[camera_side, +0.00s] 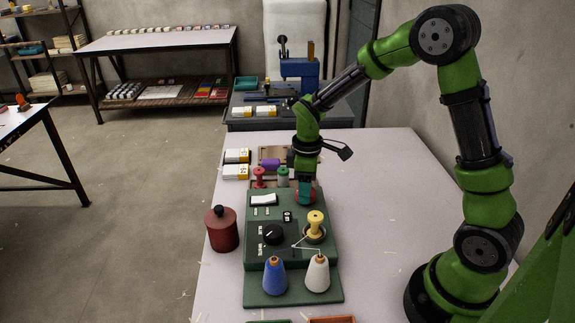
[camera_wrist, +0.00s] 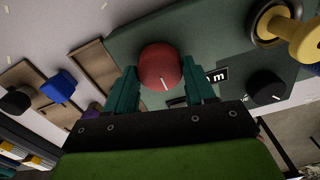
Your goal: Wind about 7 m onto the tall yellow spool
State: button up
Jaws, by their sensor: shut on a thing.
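The yellow spool (camera_side: 316,223) stands upright on the dark green winding machine (camera_side: 246,227); it also shows at the upper right in the wrist view (camera_wrist: 302,42). A pale thread runs between it and the white cone (camera_side: 317,275). My gripper (camera_wrist: 151,76) points down at the machine's back right corner and is shut on the red knob (camera_wrist: 161,64), which also shows in the side view (camera_side: 306,197). A white mark on the knob faces the "m" label (camera_wrist: 217,75). A black knob (camera_side: 273,234) with white markings sits on the machine's front left, apart from my gripper.
A blue cone (camera_side: 274,277) stands beside the white cone. A red canister (camera_side: 221,231) stands left of the machine. White and yellow boxes (camera_side: 236,171) lie farther back. The table's right side is mostly clear.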

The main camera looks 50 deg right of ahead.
jog(key=shift+c, duration=0.6)
jog(key=shift+m, duration=0.4)
jog(key=m, duration=0.3)
jog(key=shift+m, duration=0.4)
jog(key=m, duration=0.5)
jog(key=o, duration=1)
jog(key=shift+o, duration=0.2)
